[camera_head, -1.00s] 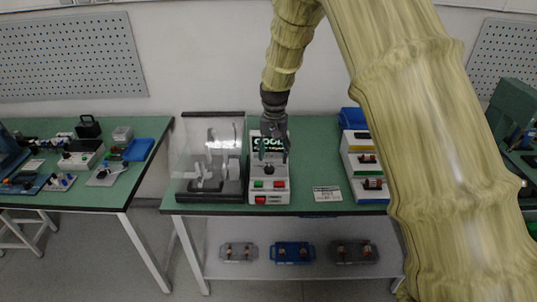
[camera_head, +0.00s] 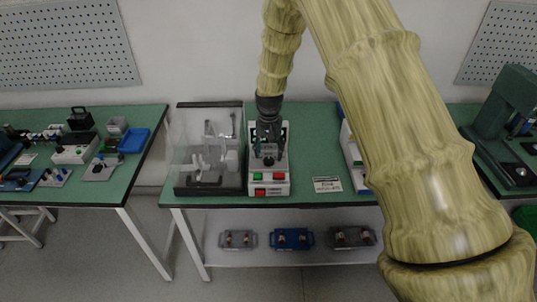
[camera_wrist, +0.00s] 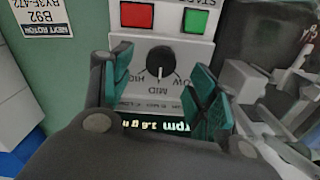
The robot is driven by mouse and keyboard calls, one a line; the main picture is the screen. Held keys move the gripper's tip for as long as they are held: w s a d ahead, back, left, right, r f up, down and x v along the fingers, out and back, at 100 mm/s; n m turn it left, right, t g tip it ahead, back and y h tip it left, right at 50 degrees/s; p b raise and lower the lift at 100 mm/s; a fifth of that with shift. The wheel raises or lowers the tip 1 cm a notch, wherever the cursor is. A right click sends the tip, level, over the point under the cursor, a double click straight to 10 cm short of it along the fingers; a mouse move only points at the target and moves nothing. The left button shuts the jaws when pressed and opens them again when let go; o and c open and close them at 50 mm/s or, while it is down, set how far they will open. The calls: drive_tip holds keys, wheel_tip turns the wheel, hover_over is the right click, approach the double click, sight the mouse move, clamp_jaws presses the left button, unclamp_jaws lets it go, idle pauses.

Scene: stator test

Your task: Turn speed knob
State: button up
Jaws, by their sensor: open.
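The speed knob (camera_wrist: 160,61) is a round black dial with a white pointer, on a light grey control box (camera_head: 281,137). In the wrist view it lies between my gripper's teal fingers, with LOW, MID and HIGH marks around it, seen upside down. My gripper (camera_wrist: 161,72) is open, one finger on each side of the knob with visible gaps. In the head view my gripper (camera_head: 268,150) hangs over the box's front panel and covers part of it. A green button (camera_wrist: 197,21) and a red button (camera_wrist: 137,15) sit beside the knob.
A clear-covered test rig (camera_head: 207,192) stands close left of the box. A white label card (camera_head: 327,184) lies to the right on the green table (camera_head: 312,150). Coloured fixtures (camera_head: 292,239) rest on the lower shelf. Bare table lies right of the box.

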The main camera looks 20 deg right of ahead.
sight(269, 159)
drive_tip(key=shift+f+p, duration=0.45)
drive_tip(key=shift+f, duration=1.1)
drive_tip(key=c, duration=1)
